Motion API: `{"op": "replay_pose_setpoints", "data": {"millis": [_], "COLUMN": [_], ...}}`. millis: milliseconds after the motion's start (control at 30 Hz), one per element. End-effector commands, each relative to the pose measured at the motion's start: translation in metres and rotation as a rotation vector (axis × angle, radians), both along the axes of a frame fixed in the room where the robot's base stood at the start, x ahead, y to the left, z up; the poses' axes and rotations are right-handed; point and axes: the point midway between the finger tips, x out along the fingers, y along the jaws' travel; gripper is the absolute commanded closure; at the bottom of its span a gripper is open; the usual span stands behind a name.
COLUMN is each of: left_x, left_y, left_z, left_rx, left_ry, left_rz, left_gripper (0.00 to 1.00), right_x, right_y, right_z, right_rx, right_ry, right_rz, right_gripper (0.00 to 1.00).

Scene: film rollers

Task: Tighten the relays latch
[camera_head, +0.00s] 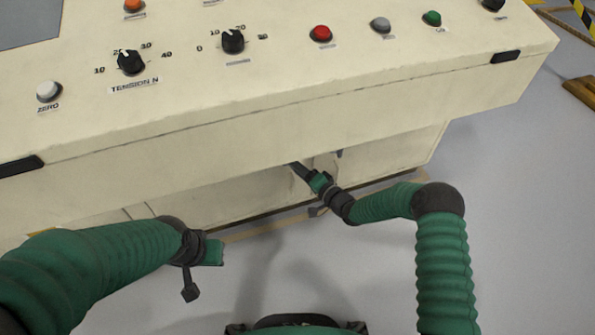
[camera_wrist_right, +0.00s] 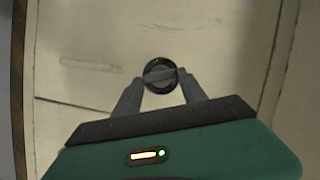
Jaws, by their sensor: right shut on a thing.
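The relays latch is a small round dark knob with a lighter bar across its face, in the right wrist view (camera_wrist_right: 161,76). It sits on the cream lower front of the cabinet. My right gripper (camera_wrist_right: 160,80) has its two grey fingers closed on the bar of the latch. In the head view my right gripper (camera_head: 298,168) reaches under the console's overhang, and the latch is hidden there. My left gripper (camera_head: 190,289) hangs low at the left, away from the cabinet face, and its finger opening cannot be made out.
The cream console (camera_head: 250,110) overhangs the lower cabinet. Its top carries a TENSION N dial (camera_head: 130,62), a second dial (camera_head: 232,41), a white ZERO button (camera_head: 49,90), a red button (camera_head: 321,33) and a green button (camera_head: 432,18).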

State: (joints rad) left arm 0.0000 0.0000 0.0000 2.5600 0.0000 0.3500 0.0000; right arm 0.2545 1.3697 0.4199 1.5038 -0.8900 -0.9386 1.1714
Motion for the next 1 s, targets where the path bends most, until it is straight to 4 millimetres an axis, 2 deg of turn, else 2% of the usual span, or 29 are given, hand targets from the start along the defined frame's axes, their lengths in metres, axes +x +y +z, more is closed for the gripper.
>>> {"op": "replay_pose_setpoints", "data": {"millis": [33, 400, 1000], "left_x": [0.0, 0.0, 0.0], "left_y": [0.0, 0.0, 0.0], "left_z": [-0.007, -0.024, -0.027], "left_rx": [0.0, 0.0, 0.0], "left_ry": [0.0, 0.0, 0.0], "left_rz": [0.0, 0.0, 0.0], "left_gripper": [1.0, 1.0, 1.0], "right_x": [0.001, 0.001, 0.001], "right_y": [-0.004, -0.005, -0.005], "right_z": [-0.006, -0.009, -0.009], "right_rx": [0.033, 0.246, 0.306], "right_ry": [0.014, 0.085, 0.108], "right_rz": [-0.007, -0.008, -0.008], "right_gripper": [0.91, 0.91, 0.91]}}
